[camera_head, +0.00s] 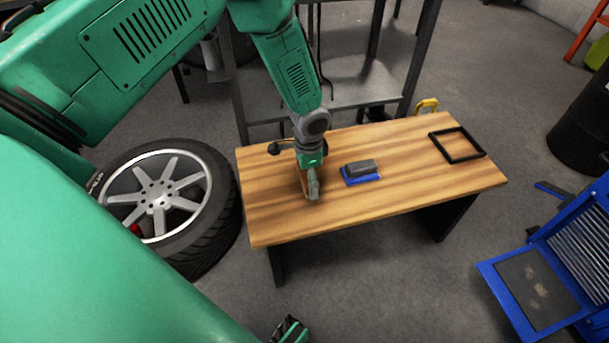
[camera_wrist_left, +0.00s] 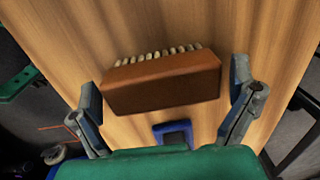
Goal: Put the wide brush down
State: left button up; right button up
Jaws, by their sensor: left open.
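The wide brush (camera_wrist_left: 163,83) has a brown block body and a row of pale bristles along its far edge in the left wrist view. It appears to rest on the wooden table (camera_head: 420,165). My left gripper (camera_head: 312,192) is low over the left part of the table. Its fingers (camera_wrist_left: 170,103) are spread wide, one on each side of the brush, with visible gaps. In the head view the gripper hides most of the brush, leaving a brown strip (camera_head: 301,182). At the bottom edge, a cut-off dark and green part (camera_head: 290,330) looks like my right gripper.
A grey block on a blue base (camera_head: 360,172) lies just right of my left gripper. A black square frame (camera_head: 457,145) lies at the table's right end. A wheel (camera_head: 165,200) stands left of the table. The table's front right surface is clear.

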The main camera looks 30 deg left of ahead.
pick_arm(q)
jog(key=r, duration=0.1)
jog(key=d+r+p, duration=0.1)
jog(key=r, duration=0.2)
jog(key=shift+d+p, duration=0.25)
jog(key=shift+p, duration=0.1)
notch_tip(320, 180, up, 8)
jog(key=p, duration=0.3)
jog(key=s+d+f+n, duration=0.1)
jog(key=s+f, duration=0.1)
jog(key=s, duration=0.3)
jog(key=s+d+f+n+h, duration=0.1)
jog(key=s+d+f, duration=0.1)
jog(key=s, duration=0.3)
jog(key=s+d+f+n, duration=0.1)
jog(key=s+f, duration=0.2)
jog(key=s, duration=0.2)
jog(key=shift+d+f+h, duration=0.2)
jog(key=shift+d+h, duration=0.1)
jog(key=s+a+n+y, duration=0.1)
jog(key=s+n, duration=0.3)
jog(key=s, duration=1.1)
jog(key=shift+a+r, duration=0.15)
jog(key=shift+a, duration=0.25)
pick_arm(e)
jog(key=r, duration=0.2)
jog(key=d+r, duration=0.1)
jog(key=r, duration=0.1)
jog(key=shift+r, duration=0.3)
